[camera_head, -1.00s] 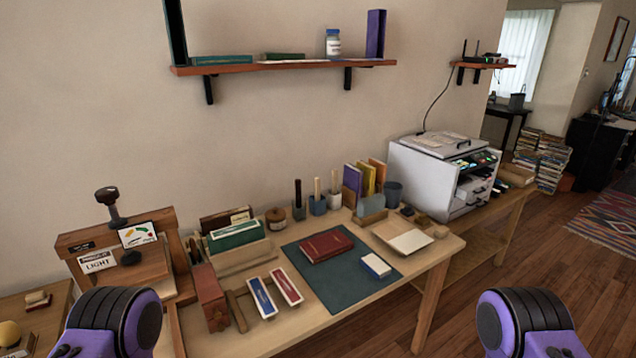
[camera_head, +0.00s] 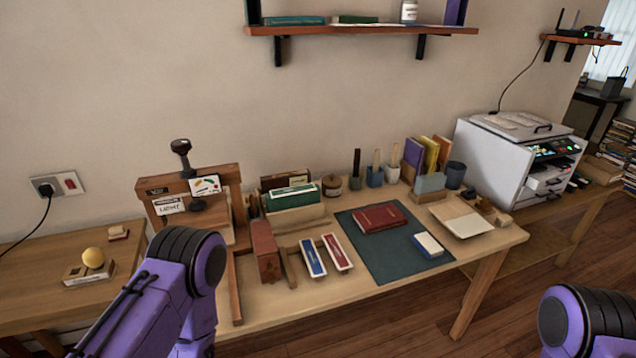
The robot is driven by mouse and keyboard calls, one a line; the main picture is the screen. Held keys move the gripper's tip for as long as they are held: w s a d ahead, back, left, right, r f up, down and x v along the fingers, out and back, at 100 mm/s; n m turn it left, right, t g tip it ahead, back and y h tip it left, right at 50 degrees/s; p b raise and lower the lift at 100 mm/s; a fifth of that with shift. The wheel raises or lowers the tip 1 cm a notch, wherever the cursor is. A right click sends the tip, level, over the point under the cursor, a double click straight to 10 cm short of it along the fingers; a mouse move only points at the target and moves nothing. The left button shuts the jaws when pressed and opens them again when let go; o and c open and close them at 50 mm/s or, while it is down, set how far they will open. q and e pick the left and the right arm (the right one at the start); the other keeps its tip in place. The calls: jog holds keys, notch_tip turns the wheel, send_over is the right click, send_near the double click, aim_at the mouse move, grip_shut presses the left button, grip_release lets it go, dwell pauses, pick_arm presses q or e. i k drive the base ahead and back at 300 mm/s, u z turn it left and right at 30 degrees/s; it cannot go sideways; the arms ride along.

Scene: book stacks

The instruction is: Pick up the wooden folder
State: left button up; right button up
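I cannot tell for sure which item is the wooden folder. Thin upright wooden sticks stand in small holders at the back of the worktable (camera_head: 350,300), among them a pale one in a blue-grey cup (camera_head: 375,178) and another in a white cup (camera_head: 393,174). A dark-handled tool (camera_head: 356,165) stands beside them. Only purple and black links of my two arms show, at the lower left and lower right. Neither gripper is in view, so what they hold is hidden.
A red book (camera_head: 380,217) and a small blue-and-white block (camera_head: 428,245) lie on a dark green mat (camera_head: 375,258). A wooden press (camera_head: 165,183) stands at left, a white printer (camera_head: 505,160) at right. A shelf (camera_head: 350,31) hangs above. The table's front strip is clear.

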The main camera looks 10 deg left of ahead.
aim_at(376, 151)
jog(key=k, duration=0.45)
jog(key=z, duration=1.35)
jog(key=i, duration=1.75)
jog(key=u, duration=0.55)
